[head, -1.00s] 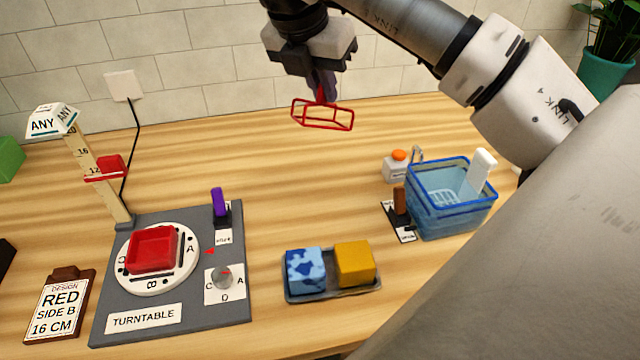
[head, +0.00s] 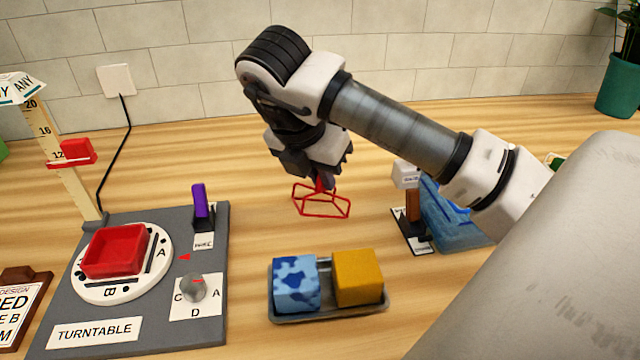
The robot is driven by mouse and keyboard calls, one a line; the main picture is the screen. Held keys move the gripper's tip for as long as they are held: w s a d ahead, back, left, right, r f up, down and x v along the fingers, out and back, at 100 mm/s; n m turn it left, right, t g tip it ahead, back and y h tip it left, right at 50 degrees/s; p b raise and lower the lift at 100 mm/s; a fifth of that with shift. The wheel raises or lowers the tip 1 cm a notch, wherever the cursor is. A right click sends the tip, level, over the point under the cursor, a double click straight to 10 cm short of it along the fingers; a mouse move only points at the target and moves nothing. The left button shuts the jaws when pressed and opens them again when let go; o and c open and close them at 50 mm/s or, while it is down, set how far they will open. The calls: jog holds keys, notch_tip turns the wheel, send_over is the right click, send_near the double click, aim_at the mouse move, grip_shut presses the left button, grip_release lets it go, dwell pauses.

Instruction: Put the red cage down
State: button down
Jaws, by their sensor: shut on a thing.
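The red cage (head: 322,201) is an open red wire frame in the middle of the head view. My gripper (head: 326,184) points down and is shut on the top of the cage. The cage hangs low over the wooden table, behind the tray of blocks and to the right of the turntable. I cannot tell whether its bottom touches the wood. My fingertips are small and partly hidden by the gripper body.
A grey tray (head: 330,306) holds a blue patterned block (head: 296,283) and a yellow block (head: 357,277). The turntable (head: 165,252) bears a red dish (head: 115,250). A blue basin (head: 450,215) stands at right, partly behind my arm. Bare table (head: 240,165) surrounds the cage.

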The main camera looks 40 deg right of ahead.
jog(key=shift+w+d+f, duration=0.1)
jog(key=shift+d+f, duration=0.05)
jog(key=shift+f, duration=0.5)
jog(key=shift+r, duration=0.1)
jog(key=c, duration=1.5)
grip_release()
jog(key=shift+c, duration=0.2)
jog(key=shift+r, duration=0.1)
jog(key=p+v, duration=0.4)
jog(key=v, duration=0.8)
